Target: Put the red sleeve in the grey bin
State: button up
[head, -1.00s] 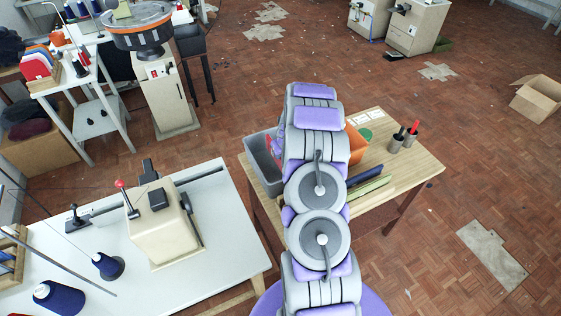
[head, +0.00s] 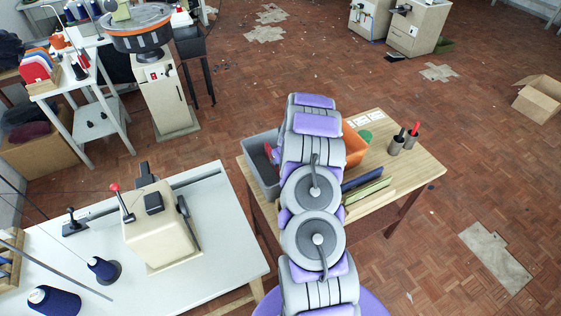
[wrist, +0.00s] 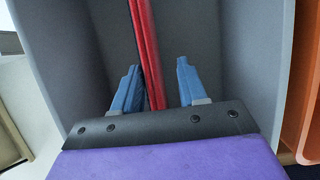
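The red sleeve (wrist: 148,50) shows in the wrist view as a narrow upright band between my gripper's blue fingers. My gripper (wrist: 156,85) is open, with a clear gap between the sleeve and the right finger; the left finger is close beside the sleeve. The grey walls of the grey bin (wrist: 240,45) surround both. In the head view, the grey bin (head: 262,180) stands at the table's left end, and a bit of red sleeve (head: 268,151) shows within it. My arm hides my gripper there. Whether the sleeve rests on the bin's floor cannot be told.
An orange bin (head: 354,148) stands right of the grey bin on the wooden table (head: 415,172). Blue and green strips (head: 365,185) lie in front, and two cups with pens (head: 404,140) stand to the right. A white machine table (head: 225,250) is at left.

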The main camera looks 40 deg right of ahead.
jog(key=shift+a+r, duration=0.2)
jog(key=d+p+v, duration=0.1)
jog(key=p+v, duration=0.1)
jog(key=v, duration=0.9)
jog(key=s+a+r+n+g+y, duration=0.1)
jog(key=s+a+r+n, duration=0.2)
jog(key=a+r+n, duration=0.45)
jog(key=s+a+r+n+g+y, duration=0.1)
jog(key=s+a+r+n, duration=0.3)
jog(key=a, duration=0.6)
jog(key=s+a+r+n+y, duration=0.1)
jog(key=a+r+n, duration=0.6)
jog(key=a+n, duration=0.15)
jog(key=s+a+r+n+g, duration=0.1)
jog(key=s+a+r+n, duration=0.1)
jog(key=s+n, duration=0.4)
jog(key=s+a+r+n+g+h, duration=0.1)
jog(key=s+a+n, duration=0.3)
jog(key=s, duration=0.8)
jog(key=s+a+r+n+g+h, duration=0.1)
jog(key=s+a+r+n, duration=0.3)
jog(key=s+n, duration=0.4)
jog(key=shift+s+n+g, duration=0.4)
jog(key=shift+s+g, duration=0.2)
jog(key=shift+s, duration=0.2)
